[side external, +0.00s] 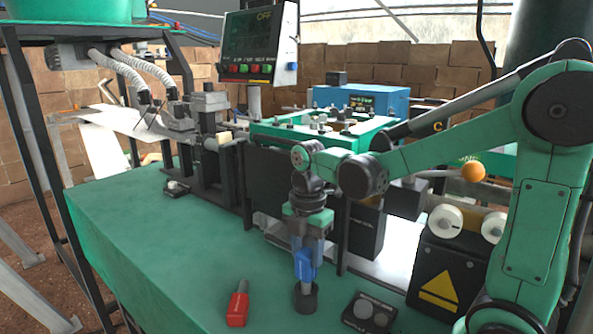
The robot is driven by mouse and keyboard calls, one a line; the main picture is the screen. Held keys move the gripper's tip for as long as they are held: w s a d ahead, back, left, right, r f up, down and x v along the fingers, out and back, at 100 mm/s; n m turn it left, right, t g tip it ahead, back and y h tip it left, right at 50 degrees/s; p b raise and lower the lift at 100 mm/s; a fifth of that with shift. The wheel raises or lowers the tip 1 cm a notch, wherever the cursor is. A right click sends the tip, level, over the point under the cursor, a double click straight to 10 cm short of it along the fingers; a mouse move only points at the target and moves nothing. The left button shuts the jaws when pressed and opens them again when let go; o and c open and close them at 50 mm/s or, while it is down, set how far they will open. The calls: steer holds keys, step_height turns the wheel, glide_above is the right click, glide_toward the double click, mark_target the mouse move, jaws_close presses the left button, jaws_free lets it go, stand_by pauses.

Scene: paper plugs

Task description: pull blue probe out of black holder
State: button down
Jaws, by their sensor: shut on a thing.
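The blue probe (305,266) stands upright at the front of the green bench. Its lower end meets the round black holder (306,299); I cannot tell how deep it sits in it. My gripper (305,251) points straight down from above and is shut on the upper part of the blue probe. The fingers hide the top of the probe.
A red block-like object (237,305) lies to the left of the holder. A dark box with round buttons (369,311) stands close on the right. Machinery and a black upright panel (276,184) stand behind. The green bench top (150,240) is clear at left.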

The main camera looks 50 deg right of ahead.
steer(key=shift+r, duration=1.65)
steer(key=shift+r, duration=0.1)
steer(key=shift+r, duration=1.4)
